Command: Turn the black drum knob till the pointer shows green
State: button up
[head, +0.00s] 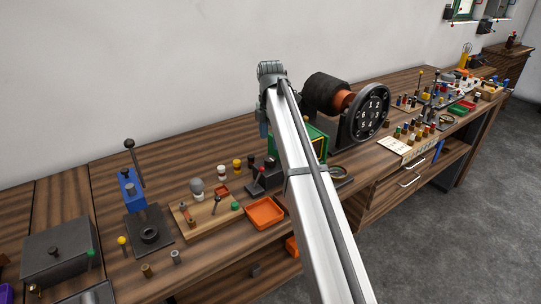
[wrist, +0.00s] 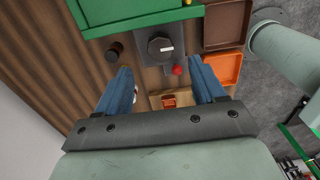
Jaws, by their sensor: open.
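In the wrist view, my gripper (wrist: 159,66) is open, its two blue fingers apart with nothing between their tips. A round black knob (wrist: 161,46) with a pale mark across its top sits on a grey plate (wrist: 146,32), ahead of the fingertips and apart from them. A small dark cylinder (wrist: 114,50) stands left of that plate. I cannot tell for sure which is the drum knob. No pointer on a green mark can be made out.
A green box (wrist: 125,12) lies just beyond the knob. A red ball knob (wrist: 177,70) is near the right finger. Orange (wrist: 222,68) and brown (wrist: 226,22) trays are to the right. A numbered black dial (head: 372,113) and dark roll (head: 327,92) stand on the bench.

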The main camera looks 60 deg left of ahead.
aim_at(271, 158)
notch_tip(271, 158, down, 8)
jog(key=shift+r, duration=0.2)
dwell(0.3)
jog(key=c, duration=1.1)
